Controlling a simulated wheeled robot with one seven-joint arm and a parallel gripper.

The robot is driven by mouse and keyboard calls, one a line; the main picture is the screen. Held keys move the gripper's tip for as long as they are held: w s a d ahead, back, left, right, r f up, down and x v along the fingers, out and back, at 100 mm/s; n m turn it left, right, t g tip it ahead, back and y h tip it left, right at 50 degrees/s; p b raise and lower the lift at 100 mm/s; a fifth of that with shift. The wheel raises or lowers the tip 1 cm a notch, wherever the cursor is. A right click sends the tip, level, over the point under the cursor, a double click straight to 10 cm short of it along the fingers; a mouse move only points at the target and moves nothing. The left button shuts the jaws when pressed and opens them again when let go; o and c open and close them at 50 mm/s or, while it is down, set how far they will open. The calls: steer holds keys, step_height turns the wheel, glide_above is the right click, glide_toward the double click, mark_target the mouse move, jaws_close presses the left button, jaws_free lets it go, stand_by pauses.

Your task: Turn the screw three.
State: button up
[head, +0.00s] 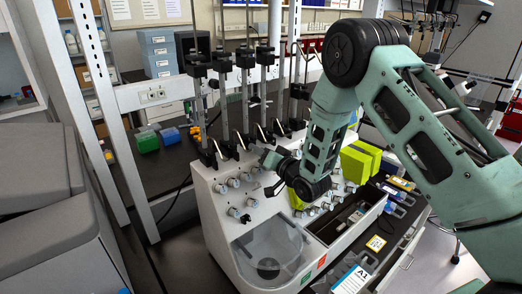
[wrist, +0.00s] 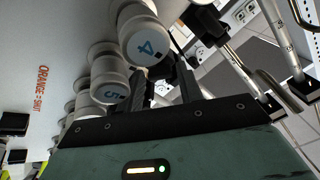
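The screws are white-grey knobs (head: 233,182) in rows on the sloped front of the white machine. In the wrist view, a knob marked 4 (wrist: 146,42) and a knob marked 5 (wrist: 110,92) stand close to the left of my fingers. No number 3 is readable; which knob is screw three I cannot tell. My gripper (head: 268,175) is beside the knob rows in the head view. In the wrist view my gripper (wrist: 166,78) has its two dark fingers apart, with no knob clearly between them. The tips are partly lost against dark parts behind.
The white machine (head: 215,225) carries a clear round bowl (head: 270,246) at its front and tall black-clamped posts (head: 245,95) behind the knobs. Yellow-green boxes (head: 358,160) stand right of my arm. A metal loop (wrist: 262,82) and rods lie close right of my fingers.

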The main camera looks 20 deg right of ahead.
steer(key=c, duration=0.7)
steer(key=shift+f+n+b, duration=0.2)
steer(key=shift+n+b, duration=0.1)
steer(key=shift+b, duration=0.55)
steer(key=shift+r+n+b, duration=0.15)
steer(key=shift+n+b, duration=0.25)
steer(key=shift+b, duration=0.1)
steer(key=o, duration=0.7)
steer(key=p+v, duration=0.2)
steer(key=v, duration=1.5)
steer(key=shift+p, duration=0.3)
